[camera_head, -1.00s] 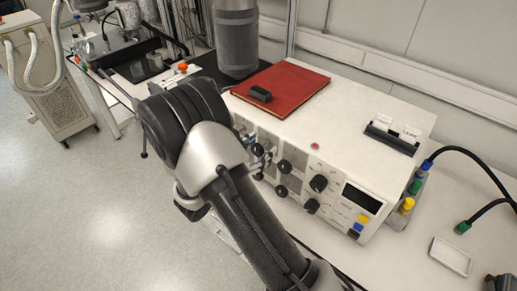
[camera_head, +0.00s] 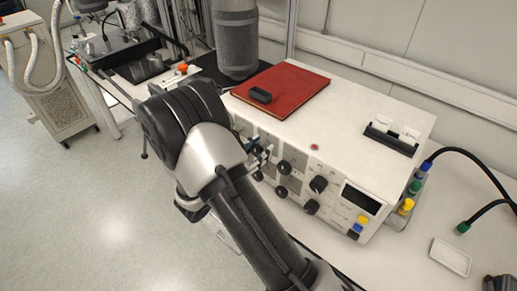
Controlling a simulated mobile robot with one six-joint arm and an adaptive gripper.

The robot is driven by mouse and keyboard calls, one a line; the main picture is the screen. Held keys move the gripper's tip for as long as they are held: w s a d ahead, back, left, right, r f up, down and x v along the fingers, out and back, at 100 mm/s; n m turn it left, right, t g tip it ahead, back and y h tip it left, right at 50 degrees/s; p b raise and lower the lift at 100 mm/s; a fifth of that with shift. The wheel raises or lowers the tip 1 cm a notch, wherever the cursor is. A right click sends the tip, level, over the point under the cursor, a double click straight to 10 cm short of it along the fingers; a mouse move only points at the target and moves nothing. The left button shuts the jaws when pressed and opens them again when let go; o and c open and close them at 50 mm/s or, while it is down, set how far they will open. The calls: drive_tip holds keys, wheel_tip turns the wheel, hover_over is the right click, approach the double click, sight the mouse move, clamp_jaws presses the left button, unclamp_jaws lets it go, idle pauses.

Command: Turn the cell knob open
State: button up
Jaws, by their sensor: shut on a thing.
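The control box with its row of black knobs stands on the bench, and its front panel (camera_head: 335,215) faces down-left. Several black knobs show, such as a large knob (camera_head: 318,184) and one to its left (camera_head: 284,167). My gripper (camera_head: 259,158) is at the left part of the panel, mostly hidden behind my own arm. Only a small metallic bit of it shows, against the panel by the knobs. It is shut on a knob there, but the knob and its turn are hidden. Labels are too small to read.
A red book (camera_head: 295,88) with a black object (camera_head: 260,95) lies on the box, with a black holder (camera_head: 391,138) at right. A grey cylinder (camera_head: 236,45) stands behind. A white tray (camera_head: 450,257) and cables are at right. The floor at left is clear.

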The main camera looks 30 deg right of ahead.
drive_tip(key=n+p, duration=0.4)
drive_tip(key=shift+r+n, duration=0.15)
drive_tip(key=shift+n, duration=0.15)
drive_tip(key=n+p, duration=0.3)
drive_tip(key=n, duration=0.1)
drive_tip(key=n+p, duration=0.2)
drive_tip(key=n, duration=0.3)
drive_tip(key=shift+f+n+p, duration=0.15)
drive_tip(key=shift+n+p, duration=0.25)
drive_tip(key=shift+n, duration=0.55)
drive_tip(key=shift+f+n+p, duration=0.1)
drive_tip(key=shift+n+p, duration=0.25)
drive_tip(key=shift+n, duration=0.6)
drive_tip(key=o, duration=1.1)
drive_tip(key=shift+w, duration=0.1)
drive_tip(key=shift+a, duration=0.1)
